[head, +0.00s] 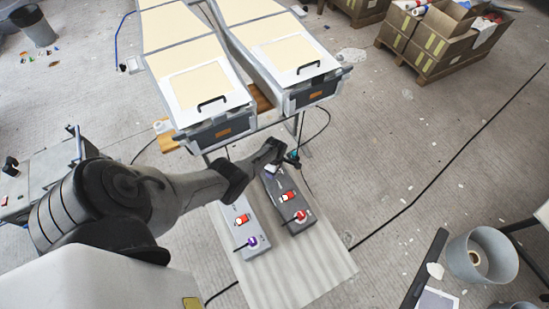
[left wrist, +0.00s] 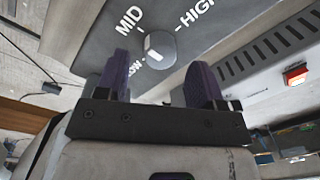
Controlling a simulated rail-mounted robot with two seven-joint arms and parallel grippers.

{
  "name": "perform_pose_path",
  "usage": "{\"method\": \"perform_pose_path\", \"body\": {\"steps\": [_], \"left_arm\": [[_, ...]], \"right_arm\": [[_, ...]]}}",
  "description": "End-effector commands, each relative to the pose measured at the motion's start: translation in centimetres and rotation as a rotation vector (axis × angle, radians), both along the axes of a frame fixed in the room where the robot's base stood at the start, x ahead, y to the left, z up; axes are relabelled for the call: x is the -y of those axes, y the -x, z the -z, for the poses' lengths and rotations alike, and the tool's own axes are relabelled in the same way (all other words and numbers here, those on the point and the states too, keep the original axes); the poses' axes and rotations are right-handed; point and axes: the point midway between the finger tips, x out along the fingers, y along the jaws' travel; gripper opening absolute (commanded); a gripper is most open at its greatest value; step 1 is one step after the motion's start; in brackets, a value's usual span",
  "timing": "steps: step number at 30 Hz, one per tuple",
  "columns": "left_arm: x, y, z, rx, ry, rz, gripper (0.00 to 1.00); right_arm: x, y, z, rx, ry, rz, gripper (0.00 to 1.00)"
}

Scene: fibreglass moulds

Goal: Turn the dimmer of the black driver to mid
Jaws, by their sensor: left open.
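The black driver (head: 287,198) is a long dark box on the pale mat, right of a light grey one. My left gripper (head: 291,160) is at its far end. In the left wrist view, the dark panel (left wrist: 95,40) carries a round grey dimmer knob (left wrist: 160,47) with MID, HIGH and a partly hidden LOW label. The knob's white mark is on its left side, near the MID and LOW side; its exact setting is hard to tell. My left gripper's purple fingers (left wrist: 163,64) are open, one on either side of the knob in the picture. Contact is not visible. My right gripper is not seen.
The light grey driver (head: 240,222) lies close beside the black one. Two lidded moulds (head: 205,85) with handles stand just behind. The mat (head: 300,265) is clear in front. A grey bucket (head: 482,255) stands at right.

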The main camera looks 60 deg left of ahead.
Motion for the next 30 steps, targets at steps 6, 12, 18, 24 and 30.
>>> {"method": "perform_pose_path", "body": {"steps": [6,12,18,24,30], "left_arm": [[-0.1,-0.3,-5.1,0.002,0.000,0.000,0.62],[-0.2,-0.4,-8.4,0.002,0.000,0.000,0.62],[-0.3,-0.6,-10.5,0.002,0.000,0.000,0.62],[-0.3,-0.6,-11.5,0.000,0.000,0.000,0.62],[-0.3,-0.5,-11.6,0.000,0.000,0.000,0.62]], "right_arm": [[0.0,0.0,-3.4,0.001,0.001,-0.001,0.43],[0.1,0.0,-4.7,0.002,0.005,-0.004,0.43],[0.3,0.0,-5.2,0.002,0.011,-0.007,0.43],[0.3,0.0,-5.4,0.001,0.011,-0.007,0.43],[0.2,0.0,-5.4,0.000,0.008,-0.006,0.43]]}}
